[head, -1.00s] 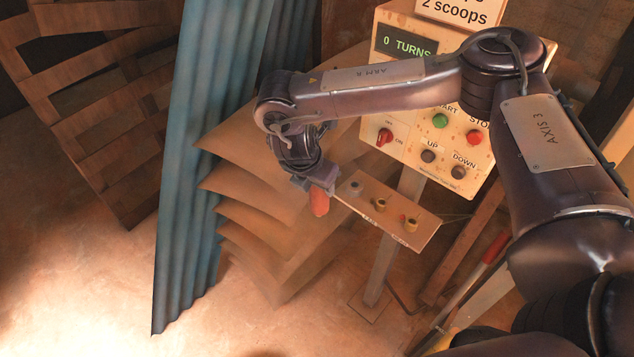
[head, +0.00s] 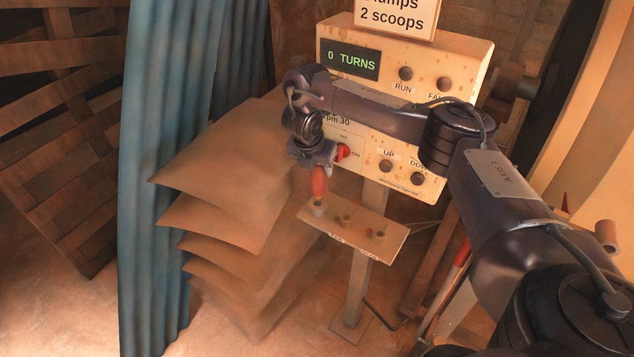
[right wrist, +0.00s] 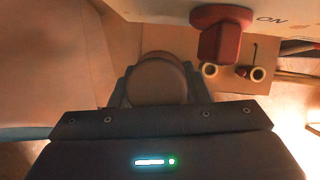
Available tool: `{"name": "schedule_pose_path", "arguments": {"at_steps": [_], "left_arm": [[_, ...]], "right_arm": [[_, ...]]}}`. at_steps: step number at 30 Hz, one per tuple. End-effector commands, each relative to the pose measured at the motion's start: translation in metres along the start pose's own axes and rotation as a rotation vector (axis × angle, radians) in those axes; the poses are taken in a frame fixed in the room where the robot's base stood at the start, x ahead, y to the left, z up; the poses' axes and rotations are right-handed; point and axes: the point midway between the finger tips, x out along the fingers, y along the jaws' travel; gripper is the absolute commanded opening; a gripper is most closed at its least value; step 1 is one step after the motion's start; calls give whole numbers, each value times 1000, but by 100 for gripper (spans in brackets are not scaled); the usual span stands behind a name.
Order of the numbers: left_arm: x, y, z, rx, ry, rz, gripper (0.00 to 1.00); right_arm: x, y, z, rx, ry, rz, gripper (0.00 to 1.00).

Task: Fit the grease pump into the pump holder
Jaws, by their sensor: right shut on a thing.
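My right gripper (head: 315,153) is shut on the top of a red-orange handled thing, which I take to be the grease pump (head: 319,182). The pump hangs about upright. In the right wrist view a round brownish end (right wrist: 157,80) shows between the jaws. A small tan shelf (head: 360,236) on the post carries a grey ring (head: 318,207) at its left end, which looks like the pump holder. The pump's lower end lines up with this ring; I cannot tell whether it is above it or inside. My left gripper is not in view.
The control box (head: 455,70) with a red switch (head: 343,152) stands close behind the gripper; the switch looms near in the right wrist view (right wrist: 222,35). Two yellowish rings (head: 347,219) sit farther right on the shelf.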

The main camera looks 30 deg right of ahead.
Motion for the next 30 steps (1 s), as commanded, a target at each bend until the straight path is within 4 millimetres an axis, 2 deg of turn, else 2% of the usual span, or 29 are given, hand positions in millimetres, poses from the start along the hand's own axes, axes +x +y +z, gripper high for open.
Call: {"name": "schedule_pose_path", "arguments": {"at_steps": [9,23,24,28,30], "left_arm": [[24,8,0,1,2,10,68],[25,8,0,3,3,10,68],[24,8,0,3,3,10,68],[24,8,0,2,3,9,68],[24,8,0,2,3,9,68]], "right_arm": [[36,1,-16,0,1,2,3],[41,1,-18,0,-1,2,3],[41,1,-18,-1,0,1,47],[41,1,-18,-1,0,1,64],[41,1,-18,-1,0,1,65]]}}
